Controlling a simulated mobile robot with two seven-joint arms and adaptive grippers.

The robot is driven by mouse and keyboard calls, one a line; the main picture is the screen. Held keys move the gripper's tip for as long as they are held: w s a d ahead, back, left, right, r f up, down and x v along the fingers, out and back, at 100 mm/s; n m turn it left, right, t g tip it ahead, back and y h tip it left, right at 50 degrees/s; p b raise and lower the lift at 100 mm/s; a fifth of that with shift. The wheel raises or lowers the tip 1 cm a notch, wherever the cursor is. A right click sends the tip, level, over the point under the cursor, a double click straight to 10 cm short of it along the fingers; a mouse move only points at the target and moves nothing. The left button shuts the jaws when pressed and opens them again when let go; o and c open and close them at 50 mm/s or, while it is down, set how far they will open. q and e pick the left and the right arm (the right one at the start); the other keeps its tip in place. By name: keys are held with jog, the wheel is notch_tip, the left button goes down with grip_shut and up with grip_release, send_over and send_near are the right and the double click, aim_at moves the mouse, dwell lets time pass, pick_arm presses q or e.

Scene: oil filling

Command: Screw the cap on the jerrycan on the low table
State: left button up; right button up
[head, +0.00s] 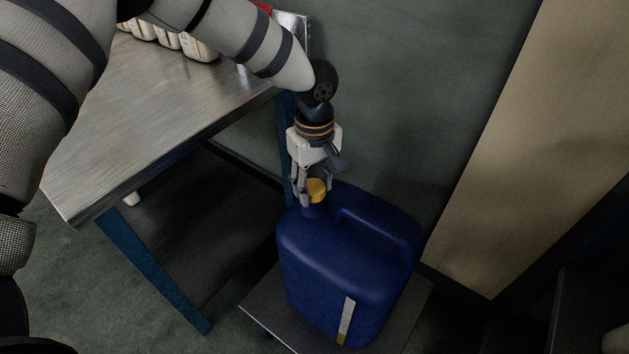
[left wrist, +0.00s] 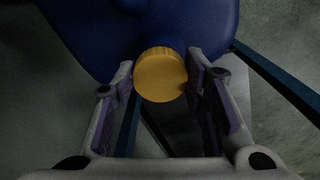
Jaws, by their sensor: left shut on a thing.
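The blue jerrycan (head: 345,262) stands upright on the low table (head: 262,302), its handle toward the right. The yellow cap (head: 317,188) is at the mouth of the jerrycan's neck. My left gripper (head: 316,195) points down from above with its fingers on either side of the cap, shut on it. In the left wrist view the round cap (left wrist: 161,74) sits between the two fingertips, with the jerrycan (left wrist: 150,25) behind it. I cannot tell how far the cap is seated on the neck. My right gripper does not show.
A metal-topped workbench (head: 150,110) with blue legs stands to the left, with several white containers (head: 185,45) at its back. A grey wall (head: 400,90) is close behind the jerrycan. A beige panel (head: 540,140) stands at the right.

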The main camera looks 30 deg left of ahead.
pick_arm(q)
jog(key=shift+f, duration=0.45)
dwell(0.3)
jog(key=o, duration=0.8)
jog(key=shift+r, duration=0.1)
